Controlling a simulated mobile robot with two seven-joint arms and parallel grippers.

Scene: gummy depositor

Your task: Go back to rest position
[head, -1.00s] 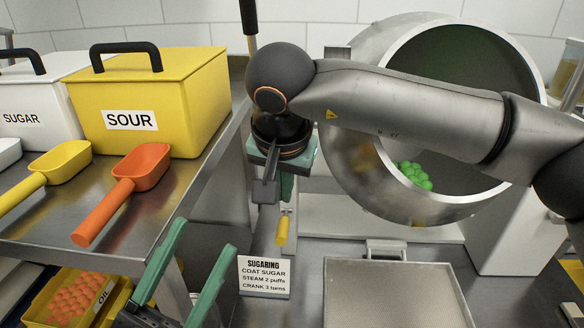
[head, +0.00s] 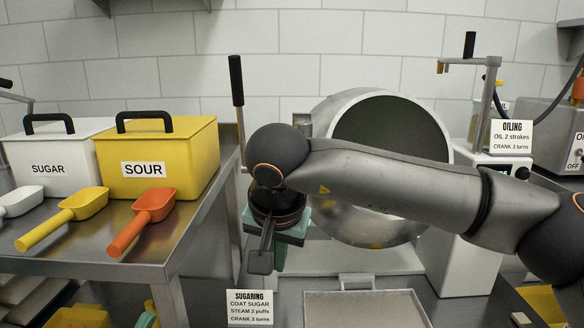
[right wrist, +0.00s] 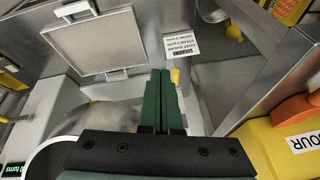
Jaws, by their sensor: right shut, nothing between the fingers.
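My right arm crosses the head view from the right. Its gripper (head: 281,258) hangs down in front of the steel drum (head: 338,120), left of the drum's mouth, its fingers mostly hidden from above. In the right wrist view its green fingers (right wrist: 165,98) lie together, shut and empty, above the floor of the station. They point toward the SUGARING sign (right wrist: 182,45). My left gripper is not recognisable in the head view now. A small teal shape at the lower left edge is too cut off to identify.
The left steel table (head: 100,252) holds a white SUGAR bin (head: 52,160), a yellow SOUR bin (head: 165,150) and several scoops. A tray (head: 365,312) lies below the drum. An OILING sign (head: 511,137) stands right. A tall black-handled lever (head: 237,80) stands near my right wrist.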

